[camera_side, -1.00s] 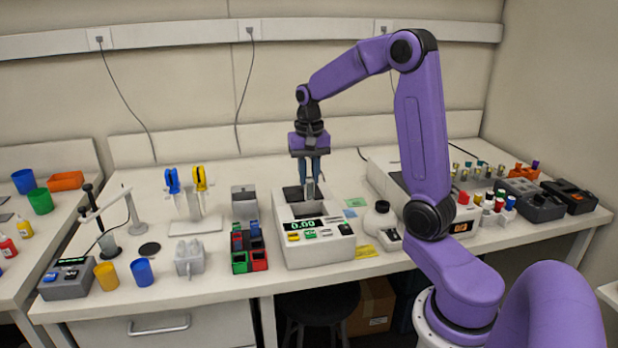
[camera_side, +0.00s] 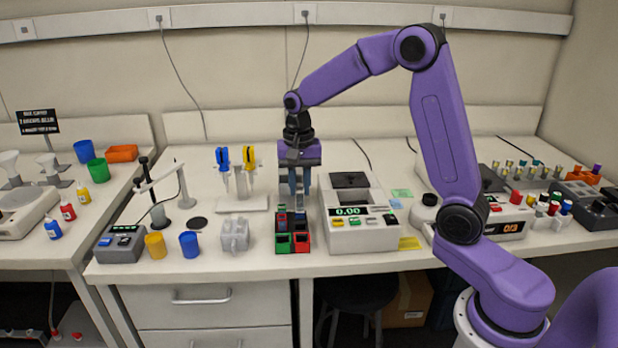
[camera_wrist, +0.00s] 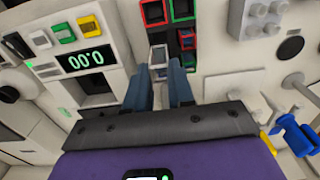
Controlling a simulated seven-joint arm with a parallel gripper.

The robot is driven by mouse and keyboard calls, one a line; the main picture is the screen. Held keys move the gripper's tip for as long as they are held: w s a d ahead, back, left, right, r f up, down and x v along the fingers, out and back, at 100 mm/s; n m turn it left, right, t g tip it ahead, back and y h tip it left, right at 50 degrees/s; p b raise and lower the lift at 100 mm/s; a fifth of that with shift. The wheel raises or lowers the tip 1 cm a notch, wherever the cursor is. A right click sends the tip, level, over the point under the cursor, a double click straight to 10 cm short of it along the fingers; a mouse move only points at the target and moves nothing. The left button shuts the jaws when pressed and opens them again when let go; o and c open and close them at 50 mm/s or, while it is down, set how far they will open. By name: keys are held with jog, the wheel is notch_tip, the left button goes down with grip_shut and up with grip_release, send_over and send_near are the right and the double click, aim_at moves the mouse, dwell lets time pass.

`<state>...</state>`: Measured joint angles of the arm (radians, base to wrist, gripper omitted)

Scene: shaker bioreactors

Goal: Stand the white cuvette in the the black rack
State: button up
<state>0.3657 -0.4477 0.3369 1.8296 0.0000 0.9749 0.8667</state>
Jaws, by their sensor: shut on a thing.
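My gripper (camera_side: 300,201) points straight down over the back end of the black rack (camera_side: 292,232). In the wrist view its two blue fingers (camera_wrist: 160,84) are shut on the white cuvette (camera_wrist: 158,58), which shows as a pale square rim between and just beyond the tips. The cuvette looks upright and lies in line with one column of the rack's slots. I cannot tell whether its foot is inside a slot. In the side view the fingers mostly hide it. Several rack slots have red, green or blue-coloured pieces in them.
The white instrument (camera_side: 358,215) with a 0.00 display stands close to the right of the rack. A grey block (camera_side: 234,234) stands to the left, with a blue cup (camera_side: 189,244) beyond it. Blue and yellow pipettes (camera_side: 237,170) hang on a stand behind.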

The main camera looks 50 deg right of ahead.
aim_at(301, 209)
jog(key=shift+f, duration=2.1)
jog(key=shift+f, duration=1.75)
dwell(0.3)
jog(key=o, duration=0.9)
jog(key=shift+c, duration=0.2)
jog(key=shift+r, duration=0.1)
jog(key=shift+r, duration=3.45)
jog(key=shift+s, duration=0.1)
